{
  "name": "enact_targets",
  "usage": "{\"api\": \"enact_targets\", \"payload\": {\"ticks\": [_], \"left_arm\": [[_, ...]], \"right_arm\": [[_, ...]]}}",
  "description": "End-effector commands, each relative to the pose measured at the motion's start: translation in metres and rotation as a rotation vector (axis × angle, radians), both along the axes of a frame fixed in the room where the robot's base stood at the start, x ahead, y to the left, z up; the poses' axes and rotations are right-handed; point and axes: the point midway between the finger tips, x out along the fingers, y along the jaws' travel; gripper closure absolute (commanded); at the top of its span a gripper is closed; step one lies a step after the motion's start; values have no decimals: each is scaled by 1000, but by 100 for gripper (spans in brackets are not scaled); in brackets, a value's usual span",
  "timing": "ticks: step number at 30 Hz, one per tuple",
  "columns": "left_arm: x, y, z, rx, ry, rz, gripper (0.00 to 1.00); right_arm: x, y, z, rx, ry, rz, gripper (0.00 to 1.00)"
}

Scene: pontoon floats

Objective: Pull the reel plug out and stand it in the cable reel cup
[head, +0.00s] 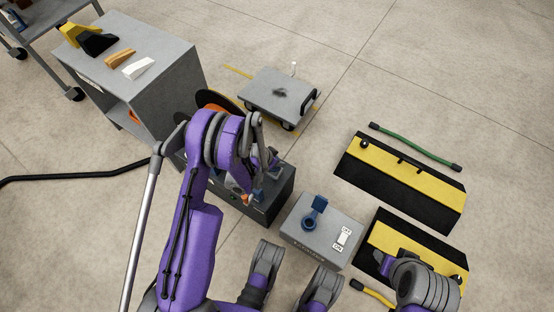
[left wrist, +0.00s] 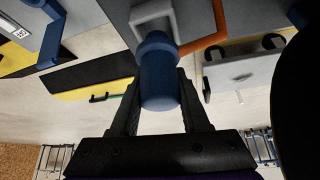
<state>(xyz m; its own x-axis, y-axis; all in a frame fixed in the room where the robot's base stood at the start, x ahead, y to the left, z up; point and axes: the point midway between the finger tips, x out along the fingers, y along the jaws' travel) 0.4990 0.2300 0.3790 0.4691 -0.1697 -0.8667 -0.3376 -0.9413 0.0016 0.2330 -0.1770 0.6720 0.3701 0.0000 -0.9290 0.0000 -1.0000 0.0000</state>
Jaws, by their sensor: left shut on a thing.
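A blue cylindrical plug (left wrist: 160,88) with a wider collar is between the two dark fingers of my left gripper (left wrist: 158,76), which is shut on it. Its collar end meets a grey bracket (left wrist: 152,16); I cannot tell whether it is seated there or free. In the head view my left arm reaches over the dark box of the cable reel (head: 283,190), hiding most of the reel and the gripper. The reel's black and orange disc (head: 215,98) shows behind the arm. I cannot make out the cup.
A grey switch box (head: 310,240) with a blue lidded socket (head: 313,213) stands right of the reel. Yellow and black ramps (head: 405,178) lie further right. A grey cart (head: 280,92) stands behind, and a cabinet (head: 140,75) at the left.

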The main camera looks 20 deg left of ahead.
Motion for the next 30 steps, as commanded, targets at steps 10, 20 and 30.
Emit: {"api": "enact_targets", "payload": {"ticks": [10, 20, 30], "left_arm": [[0, 0, -10, 0, 0, 0, 100], [0, 0, -18, 0, 0, 0, 100], [0, 0, -27, 0, 0, 0, 100]], "right_arm": [[2, 0, -9, 0, 2, 0, 50], [3, 0, -17, 0, 3, 0, 50], [4, 0, -24, 0, 4, 0, 50]]}}
